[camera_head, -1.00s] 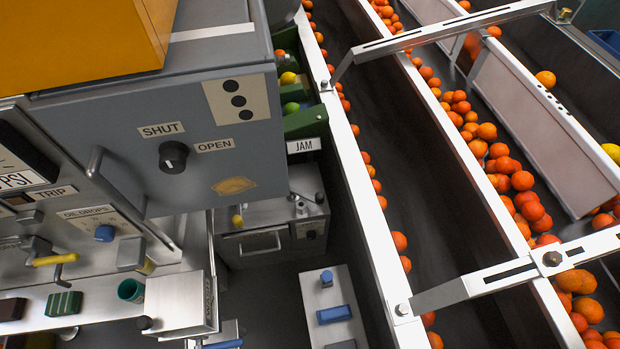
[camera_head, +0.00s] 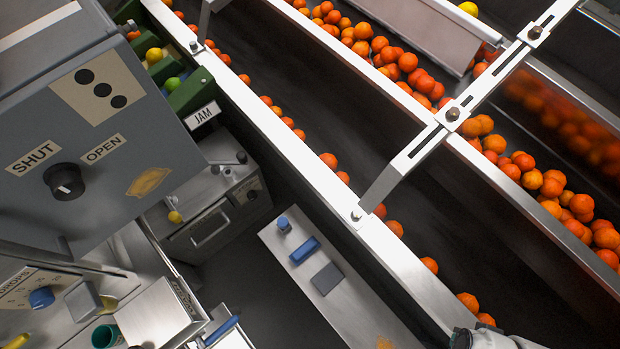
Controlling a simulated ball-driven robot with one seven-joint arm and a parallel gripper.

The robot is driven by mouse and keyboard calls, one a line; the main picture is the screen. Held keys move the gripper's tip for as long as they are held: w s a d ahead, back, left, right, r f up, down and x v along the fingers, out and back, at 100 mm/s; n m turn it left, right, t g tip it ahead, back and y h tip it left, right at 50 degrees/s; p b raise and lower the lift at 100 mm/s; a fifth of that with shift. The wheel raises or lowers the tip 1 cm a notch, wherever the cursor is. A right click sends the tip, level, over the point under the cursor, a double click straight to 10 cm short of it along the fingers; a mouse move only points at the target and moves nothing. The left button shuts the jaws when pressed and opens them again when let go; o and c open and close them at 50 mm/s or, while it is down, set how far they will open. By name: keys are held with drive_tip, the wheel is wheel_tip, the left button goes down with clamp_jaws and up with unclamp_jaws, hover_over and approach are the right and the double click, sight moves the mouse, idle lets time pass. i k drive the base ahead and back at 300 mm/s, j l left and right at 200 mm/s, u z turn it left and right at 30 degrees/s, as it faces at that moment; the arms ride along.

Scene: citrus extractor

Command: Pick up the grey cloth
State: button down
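A flat, dark grey rectangle (camera_head: 327,278) lies on the pale metal bench (camera_head: 345,312) at the lower middle. It may be the grey cloth, but I cannot tell its material from here. Just beyond it on the same bench is a blue block (camera_head: 304,250), and further on a small blue-topped item (camera_head: 283,225). My gripper is not in view. A pale rounded part at the bottom edge, right of the bench, looks like a piece of my own arm.
A grey cabinet with a SHUT/OPEN knob (camera_head: 64,182) stands at the left. A green teal cup (camera_head: 106,336) is at lower left. A conveyor rail (camera_head: 290,155) with oranges (camera_head: 407,62) runs along the bench's right. Dark floor (camera_head: 255,285) shows left of the bench.

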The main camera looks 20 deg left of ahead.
sight(327, 279)
drive_tip(key=k+j, duration=0.25)
drive_tip(key=k, duration=0.2)
drive_tip(key=k+j, duration=0.3)
drive_tip(key=k, duration=0.15)
drive_tip(key=k+j+u, duration=0.1)
drive_tip(key=k+j, duration=0.15)
drive_tip(key=k, duration=0.2)
